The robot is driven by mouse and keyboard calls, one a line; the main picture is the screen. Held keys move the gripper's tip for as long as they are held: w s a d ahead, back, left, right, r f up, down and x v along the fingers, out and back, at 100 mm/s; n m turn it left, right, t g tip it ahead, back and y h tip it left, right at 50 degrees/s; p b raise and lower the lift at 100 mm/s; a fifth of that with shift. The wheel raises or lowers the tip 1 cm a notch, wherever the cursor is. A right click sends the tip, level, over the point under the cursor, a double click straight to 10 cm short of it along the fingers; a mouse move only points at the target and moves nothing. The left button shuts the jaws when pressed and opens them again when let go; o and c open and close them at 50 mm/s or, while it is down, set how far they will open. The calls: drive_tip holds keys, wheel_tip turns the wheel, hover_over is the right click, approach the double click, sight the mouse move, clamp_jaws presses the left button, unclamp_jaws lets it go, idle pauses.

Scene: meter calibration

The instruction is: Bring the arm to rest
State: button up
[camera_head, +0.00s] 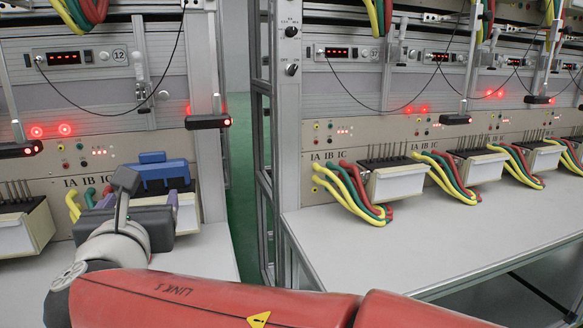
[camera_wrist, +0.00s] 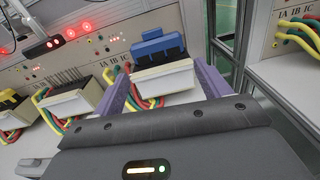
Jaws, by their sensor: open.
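My gripper (camera_head: 138,200) is at the left bench, in front of the meter panel. In the wrist view its two purple fingers are spread apart, and the gripper (camera_wrist: 163,80) is open. A white-fronted meter box (camera_wrist: 165,80) shows between the fingers, with a gap towards at least the left one. A blue connector block (camera_wrist: 158,46) sits on top at the back of this box. The blue block also shows in the head view (camera_head: 160,172), behind my gripper, which hides most of the box. My red arm stretches across the bottom of the head view.
Other white meter boxes with red, yellow and green cables stand along the right bench (camera_head: 430,235), and one (camera_wrist: 75,100) stands left of my gripper. A metal frame post (camera_head: 270,130) and a gap part the two benches. The right bench's front is clear.

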drive_tip(key=w+d+f+m+g+h, duration=0.1)
drive_tip(key=d+f+m+g+h, duration=0.25)
drive_tip(key=d+m, duration=0.75)
drive_tip(key=w+d+f+m+g+h, duration=0.15)
drive_tip(key=d+f+m+h, duration=0.4)
drive_tip(key=d, duration=1.05)
drive_tip(key=s+d+f+m+g+y, duration=0.2)
drive_tip(key=s+d+f+m, duration=0.3)
drive_tip(key=m, duration=0.6)
drive_tip(key=s+d+f+m+g+y+p, duration=0.1)
drive_tip(key=s+d+f+m+g, duration=0.3)
drive_tip(key=s+m, duration=0.6)
wheel_tip(320, 180, down, 3)
drive_tip(key=shift+d+r+m+g+y, duration=0.1)
drive_tip(key=shift+d+m+g+y, duration=0.35)
drive_tip(key=shift+d, duration=0.6)
